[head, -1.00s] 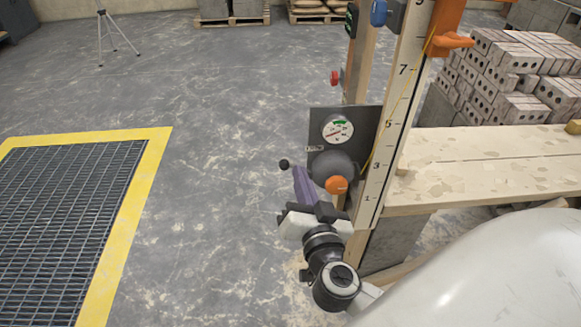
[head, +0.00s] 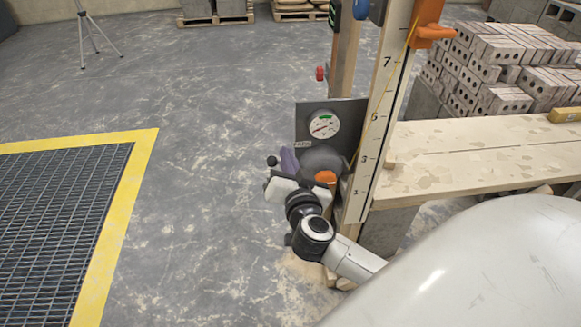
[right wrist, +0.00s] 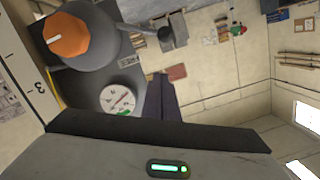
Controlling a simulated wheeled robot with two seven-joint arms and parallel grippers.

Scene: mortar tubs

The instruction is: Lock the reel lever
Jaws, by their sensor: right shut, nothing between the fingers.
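The reel (head: 322,160) is a dark grey round body below a gauge plate, with an orange knob (head: 325,177) on its front. The lever (head: 272,161), ending in a black ball, sticks out to the left of the reel. In the right wrist view the orange knob (right wrist: 68,35) carries a white mark, and the lever (right wrist: 173,38) shows as a dark end. My right gripper (head: 290,158), with purple fingers, is shut and empty. Its fingers are between the black ball and the reel in the head view; I cannot tell whether they touch the lever. My left gripper is not in view.
A round gauge (head: 323,124) sits on the dark plate above the reel. A numbered board (head: 378,130) stands just right of it. A plank bench (head: 470,165) extends right, with bricks (head: 500,65) behind. The floor to the left is open up to a yellow-edged grate (head: 140,165).

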